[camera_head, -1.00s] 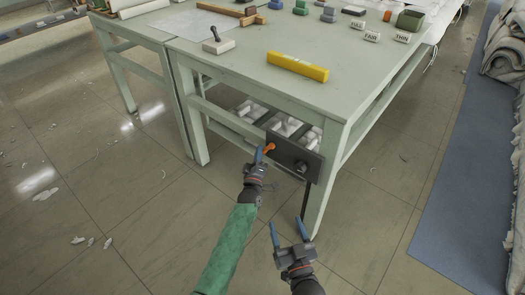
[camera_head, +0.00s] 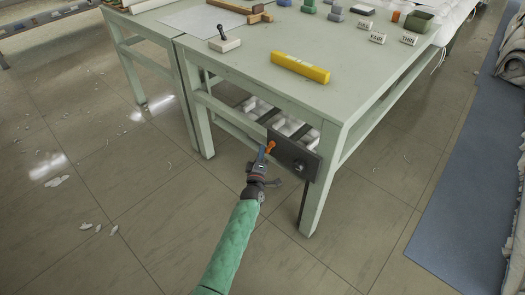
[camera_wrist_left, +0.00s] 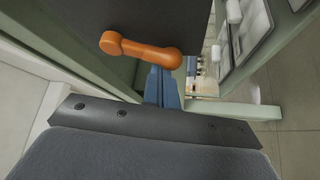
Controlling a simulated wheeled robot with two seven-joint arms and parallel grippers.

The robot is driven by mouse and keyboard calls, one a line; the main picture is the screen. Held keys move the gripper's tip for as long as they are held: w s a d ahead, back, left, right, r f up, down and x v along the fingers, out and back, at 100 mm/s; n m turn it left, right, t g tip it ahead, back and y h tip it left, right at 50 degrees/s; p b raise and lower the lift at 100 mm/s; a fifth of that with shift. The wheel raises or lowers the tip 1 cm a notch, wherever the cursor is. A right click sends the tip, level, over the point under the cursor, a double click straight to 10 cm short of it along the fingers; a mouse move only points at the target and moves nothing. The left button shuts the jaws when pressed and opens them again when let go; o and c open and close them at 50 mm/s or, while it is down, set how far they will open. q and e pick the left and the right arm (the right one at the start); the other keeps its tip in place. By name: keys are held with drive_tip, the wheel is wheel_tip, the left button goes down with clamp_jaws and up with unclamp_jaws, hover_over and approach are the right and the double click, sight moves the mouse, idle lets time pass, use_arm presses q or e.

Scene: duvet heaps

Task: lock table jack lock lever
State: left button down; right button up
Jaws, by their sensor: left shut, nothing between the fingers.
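The orange lock lever (camera_head: 270,146) sits on the dark jack plate (camera_head: 294,157) under the front of the green table (camera_head: 250,72). In the left wrist view the lever (camera_wrist_left: 140,50) lies nearly level across the dark plate (camera_wrist_left: 75,25), its round knob end to the left. My left gripper (camera_head: 262,153) is shut and empty, its blue fingertips close beside the lever. In the left wrist view the blue fingers (camera_wrist_left: 162,88) are together just below the lever's right end; I cannot tell whether they touch it. My right gripper is out of view.
A table leg (camera_head: 317,207) stands right of the plate, and a tray with white items (camera_head: 282,122) lies behind it. A yellow block (camera_head: 300,67) rests on the tabletop. The floor in front is clear apart from white scraps (camera_head: 57,181).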

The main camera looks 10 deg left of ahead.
use_arm(q)
drive_tip(key=n+g+p, duration=0.1)
drive_tip(key=p, duration=0.1)
drive_tip(key=s+d+n+p, duration=0.1)
drive_tip(key=n+p, duration=0.1)
drive_tip(key=shift+d+f+g+y+p, duration=0.3)
drive_tip(key=shift+f+g+y+p, duration=0.05)
drive_tip(key=shift+f+g+y, duration=0.05)
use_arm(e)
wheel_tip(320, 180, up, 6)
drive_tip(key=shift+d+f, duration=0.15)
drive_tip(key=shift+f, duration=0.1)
use_arm(q)
drive_tip(key=shift+s+d, duration=0.1)
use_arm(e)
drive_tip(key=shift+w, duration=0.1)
use_arm(q)
drive_tip(key=w+a, duration=0.2)
drive_tip(key=a, duration=0.2)
drive_tip(key=s, duration=1)
drive_tip(key=shift+s, duration=0.3)
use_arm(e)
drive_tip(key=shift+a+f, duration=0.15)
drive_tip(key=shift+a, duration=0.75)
